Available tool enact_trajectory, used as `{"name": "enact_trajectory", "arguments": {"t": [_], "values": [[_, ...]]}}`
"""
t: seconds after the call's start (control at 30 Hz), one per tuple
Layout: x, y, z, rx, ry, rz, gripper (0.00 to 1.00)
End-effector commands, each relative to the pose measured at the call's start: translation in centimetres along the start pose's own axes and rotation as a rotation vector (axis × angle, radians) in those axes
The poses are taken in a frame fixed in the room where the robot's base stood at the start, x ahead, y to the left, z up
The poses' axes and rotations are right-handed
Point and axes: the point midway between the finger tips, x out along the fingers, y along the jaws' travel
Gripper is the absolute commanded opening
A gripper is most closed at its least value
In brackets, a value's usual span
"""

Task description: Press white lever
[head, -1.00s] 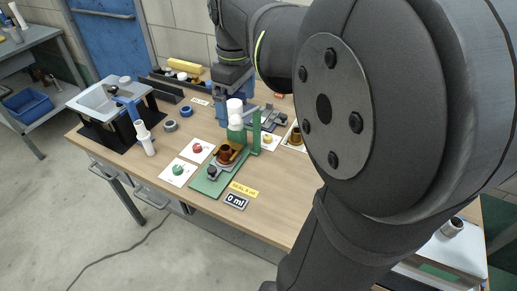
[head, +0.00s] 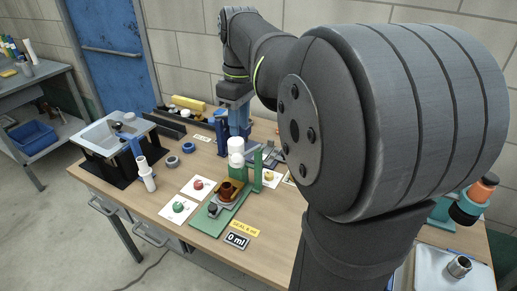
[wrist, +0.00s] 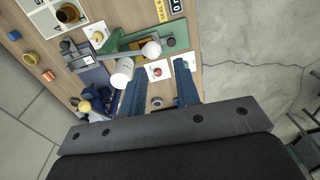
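A white upright cylinder (head: 236,146) stands by the green fixture (head: 257,172) in the head view; which part is the white lever is not clear. In the wrist view the white cylinder (wrist: 121,72) is beside my left-hand finger, outside the gap. A pale round knob (wrist: 151,48) lies just beyond, over the green base. My gripper (wrist: 161,78) is open and empty, with its two blue fingers apart. In the head view the blue fingers are just behind the white cylinder. Contact cannot be told.
A red button (head: 198,184) and a green button (head: 179,206) sit on white cards. A brown cup (head: 226,190) stands on the green base. The front table edge is mostly clear.

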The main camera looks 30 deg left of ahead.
Motion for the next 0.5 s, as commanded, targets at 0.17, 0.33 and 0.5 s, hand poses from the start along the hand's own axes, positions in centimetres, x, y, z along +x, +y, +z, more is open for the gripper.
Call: {"name": "enact_trajectory", "arguments": {"t": [0.17, 0.33, 0.5], "values": [[-3.0, 2.5, -1.0, 0.002, 0.014, -0.052, 0.00], [-4.8, 3.8, -1.4, -0.003, 0.023, -0.084, 0.00], [-5.4, 4.2, -1.4, -0.007, 0.026, -0.094, 0.00]]}}
